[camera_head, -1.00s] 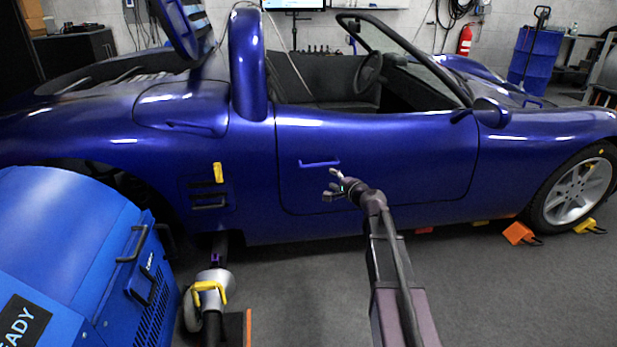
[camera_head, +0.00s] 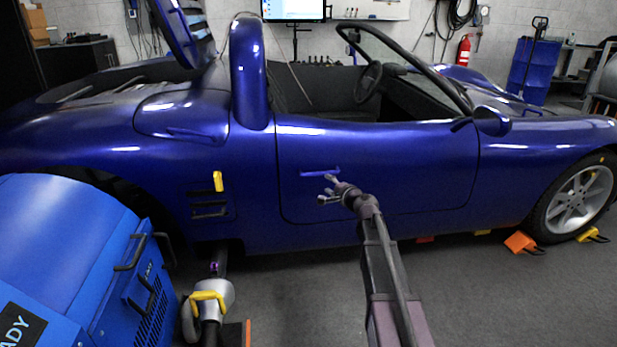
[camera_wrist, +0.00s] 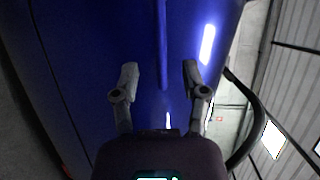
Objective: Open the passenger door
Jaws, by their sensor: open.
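The blue passenger door (camera_head: 400,185) is closed in the side of the blue convertible. Its blue bar handle (camera_head: 319,173) sits near the upper left part of the door. My gripper (camera_head: 325,188) is at the right end of the handle in the head view, close to the door. In the wrist view my gripper (camera_wrist: 160,78) has its two fingers spread apart, facing the door. The handle (camera_wrist: 162,45) runs lengthwise in the gap between the fingers there. I cannot tell whether a finger touches it.
A blue dynamometer cabinet (camera_head: 85,255) stands at lower left, beside a grey hub unit with a yellow handle (camera_head: 210,297). An orange chock (camera_head: 520,242) lies by the front wheel (camera_head: 578,200). The side mirror (camera_head: 491,120) sticks out above the door.

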